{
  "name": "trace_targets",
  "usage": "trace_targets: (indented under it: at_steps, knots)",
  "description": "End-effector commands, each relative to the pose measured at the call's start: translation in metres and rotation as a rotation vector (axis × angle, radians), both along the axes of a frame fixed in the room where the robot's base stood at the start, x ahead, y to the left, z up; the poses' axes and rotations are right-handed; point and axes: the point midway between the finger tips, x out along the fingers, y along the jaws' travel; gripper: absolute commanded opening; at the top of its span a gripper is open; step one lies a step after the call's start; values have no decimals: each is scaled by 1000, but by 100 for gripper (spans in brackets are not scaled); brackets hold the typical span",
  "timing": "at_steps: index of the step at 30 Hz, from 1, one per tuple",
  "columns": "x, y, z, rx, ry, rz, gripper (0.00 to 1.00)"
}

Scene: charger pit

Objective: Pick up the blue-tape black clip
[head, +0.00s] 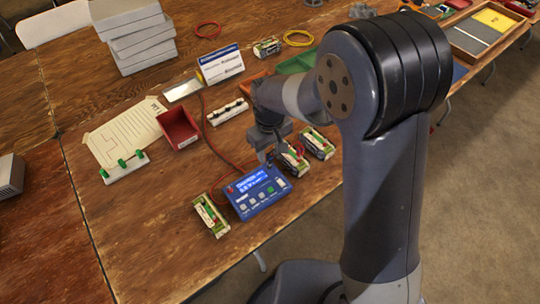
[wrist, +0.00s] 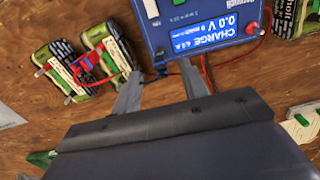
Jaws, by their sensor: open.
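The blue charger (head: 258,192) lies near the table's front edge and fills the top middle of the wrist view (wrist: 195,25). A small dark piece with blue (wrist: 159,66), perhaps the blue-tape black clip, shows at the charger's lower edge, in the gap between my fingertips. Another small blue piece (wrist: 85,63) sits across the two batteries at left, near red wire; I cannot tell which is the clip. My gripper (wrist: 160,84) is open and empty, pointing down beside the charger. In the head view the arm partly hides this spot.
Two batteries (head: 292,160) (head: 317,143) lie right of the charger and one (head: 211,214) lies left. A red bin (head: 179,128), a paper sheet (head: 124,130), a white rack with green pegs (head: 124,167) and a sign box (head: 220,65) stand farther off. The left table is mostly clear.

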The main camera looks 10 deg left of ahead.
Motion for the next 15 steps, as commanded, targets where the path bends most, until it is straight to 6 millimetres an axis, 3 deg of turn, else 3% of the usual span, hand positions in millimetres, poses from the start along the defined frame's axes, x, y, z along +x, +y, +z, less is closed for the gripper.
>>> trace_targets:
  at_steps: [6, 15]
  knots:
    - [1, 0, -27, -1, 1, 0, 42]
    - [2, 1, -30, 1, -1, 0, 41]
